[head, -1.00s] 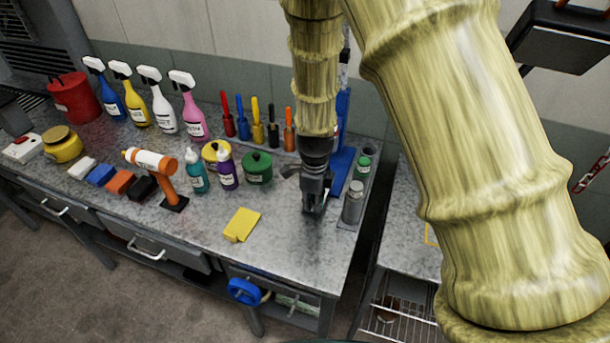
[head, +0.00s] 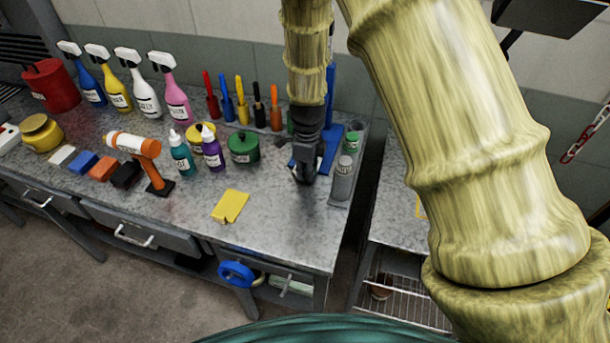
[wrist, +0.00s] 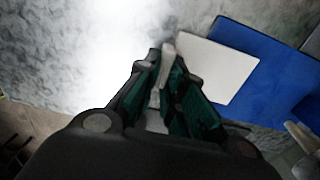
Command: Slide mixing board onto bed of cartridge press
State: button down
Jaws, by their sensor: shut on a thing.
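The mixing board (wrist: 222,68) is a pale cream-white rectangle in the wrist view. Its right part overlaps the blue bed of the cartridge press (wrist: 278,78), and its left edge is by my fingertips. The tall blue press (head: 331,130) also shows in the head view, near the right end of the bench. My gripper (wrist: 166,75) is shut on the board's narrow pale left end. In the head view my gripper (head: 303,172) points down just left of the press base, and the board is hidden there.
Grey canisters (head: 342,180) stand close to the right of the press. A green pot (head: 243,148), bottles and a yellow cloth (head: 230,206) lie to the left. The bench (head: 275,225) is clear in front of my gripper. A gap separates it from the neighbouring bench.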

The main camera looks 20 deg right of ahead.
jog(key=shift+s+d+r, duration=0.2)
jog(key=shift+d+r, duration=0.1)
jog(key=shift+r, duration=0.15)
jog(key=shift+w+d+f, duration=0.2)
jog(key=shift+w+f, duration=0.05)
jog(key=shift+w, duration=0.3)
jog(key=shift+w+d+f, duration=0.2)
jog(key=shift+w, duration=0.35)
jog(key=shift+w+d+r+p, duration=0.25)
jog(key=shift+w+d+p, duration=0.1)
jog(key=shift+d, duration=0.1)
jog(key=shift+w+d+f, duration=0.15)
jog(key=shift+w+d, duration=0.05)
jog(key=shift+w, duration=0.2)
jog(key=shift+w+d+f, duration=0.1)
jog(key=shift+w+d, duration=0.1)
jog(key=shift+w, duration=0.2)
jog(key=shift+w+d+r, duration=0.1)
jog(key=shift+w+d, duration=0.1)
jog(key=shift+w+d, duration=0.1)
jog(key=shift+w, duration=0.1)
jog(key=shift+f, duration=0.25)
jog(key=c, duration=1.5)
grip_release()
jog(key=shift+o, duration=0.2)
